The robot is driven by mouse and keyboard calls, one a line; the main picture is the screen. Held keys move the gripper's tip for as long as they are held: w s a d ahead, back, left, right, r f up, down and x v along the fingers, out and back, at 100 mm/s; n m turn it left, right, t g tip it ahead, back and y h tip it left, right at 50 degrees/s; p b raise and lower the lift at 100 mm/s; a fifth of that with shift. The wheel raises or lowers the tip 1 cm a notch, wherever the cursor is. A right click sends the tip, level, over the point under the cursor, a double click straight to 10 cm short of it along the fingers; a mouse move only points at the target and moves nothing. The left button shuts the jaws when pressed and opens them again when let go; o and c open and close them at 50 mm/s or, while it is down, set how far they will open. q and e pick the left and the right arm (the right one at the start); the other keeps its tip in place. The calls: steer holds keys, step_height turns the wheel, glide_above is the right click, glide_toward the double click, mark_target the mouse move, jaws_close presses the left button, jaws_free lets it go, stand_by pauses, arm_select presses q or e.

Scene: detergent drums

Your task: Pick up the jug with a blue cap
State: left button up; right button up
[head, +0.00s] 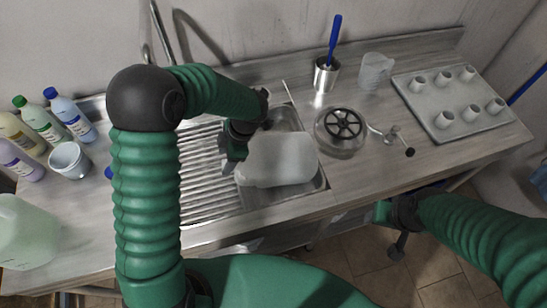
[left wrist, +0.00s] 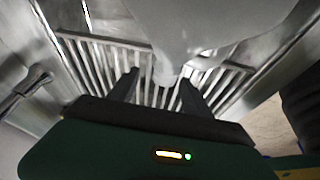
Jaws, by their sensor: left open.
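A large translucent white jug (head: 282,158) lies in the sink basin. No cap colour can be made out on it. My left gripper (head: 236,152) is at its left side. In the left wrist view the left gripper (left wrist: 160,90) is open, its fingers on either side of a narrow pale end of the white jug (left wrist: 180,30), with no clear grip. A small blue thing (head: 108,172) peeks out beside my left arm; whether it is a cap cannot be told. A pale green jug (head: 28,238) stands at the left edge, its cap out of view. My right gripper (head: 385,212) is below the counter's front edge.
Several bottles, one blue-capped (head: 72,116), and a white bucket (head: 70,160) stand at the left. A ribbed drainboard (head: 205,185) adjoins the sink. A round glass vessel (head: 340,130), a metal cup (head: 326,76) and a tray of small cups (head: 462,118) stand to the right.

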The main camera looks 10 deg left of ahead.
arm_select(q)
steer(key=shift+s+f, duration=0.15)
steer(key=shift+f, duration=0.5)
steer(key=shift+d+f, duration=0.15)
steer(key=shift+d, duration=0.85)
steer(key=shift+c, duration=0.7)
steer(key=shift+a, duration=0.2)
steer(key=shift+c, duration=1.3)
steer(key=shift+a, duration=0.55)
steer(key=c, duration=0.5)
steer(key=shift+a+f, duration=0.1)
steer(key=shift+c, duration=1.1)
jaws_close()
steer(key=shift+d, duration=0.4)
arm_select(e)
steer(key=shift+d, duration=0.95)
